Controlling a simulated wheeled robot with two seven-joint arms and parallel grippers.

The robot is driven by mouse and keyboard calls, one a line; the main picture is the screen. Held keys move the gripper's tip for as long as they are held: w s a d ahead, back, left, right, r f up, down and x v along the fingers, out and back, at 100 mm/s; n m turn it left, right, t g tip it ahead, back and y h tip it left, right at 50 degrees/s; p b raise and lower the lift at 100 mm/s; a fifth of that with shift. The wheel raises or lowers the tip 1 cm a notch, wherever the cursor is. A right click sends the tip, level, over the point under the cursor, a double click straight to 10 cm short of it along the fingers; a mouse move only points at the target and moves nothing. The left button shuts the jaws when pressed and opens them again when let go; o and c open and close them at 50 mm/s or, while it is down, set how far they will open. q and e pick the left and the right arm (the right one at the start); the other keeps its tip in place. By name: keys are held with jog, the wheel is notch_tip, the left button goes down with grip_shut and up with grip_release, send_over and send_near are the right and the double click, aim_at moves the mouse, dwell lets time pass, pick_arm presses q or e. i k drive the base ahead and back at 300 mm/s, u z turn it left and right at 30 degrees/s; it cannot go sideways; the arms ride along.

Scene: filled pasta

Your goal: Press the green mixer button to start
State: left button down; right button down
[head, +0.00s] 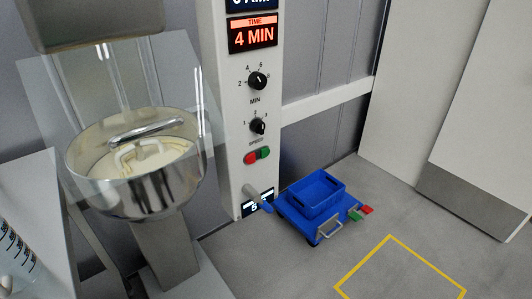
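The green mixer button (263,153) sits on the white control column, right of a red button (250,158) and below the speed knob (258,126). The mixer bowl (150,196) stands at the left behind a clear guard, with pale dough or cream and a metal tool inside. The display (253,35) reads TIME 4 MIN. Neither of my grippers shows in the head view, and nothing touches the green button.
A blue cart (322,222) with a blue crate (316,191) stands on the floor right of the column. A yellow outline (400,243) marks bare floor at lower right. A measuring container (12,255) is at the left edge. A white door panel (480,110) is at right.

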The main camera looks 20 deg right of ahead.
aim_at(264, 152)
jog(key=k, duration=1.25)
jog(key=u, duration=0.65)
jog(key=i, duration=1.55)
jog(key=z, duration=0.75)
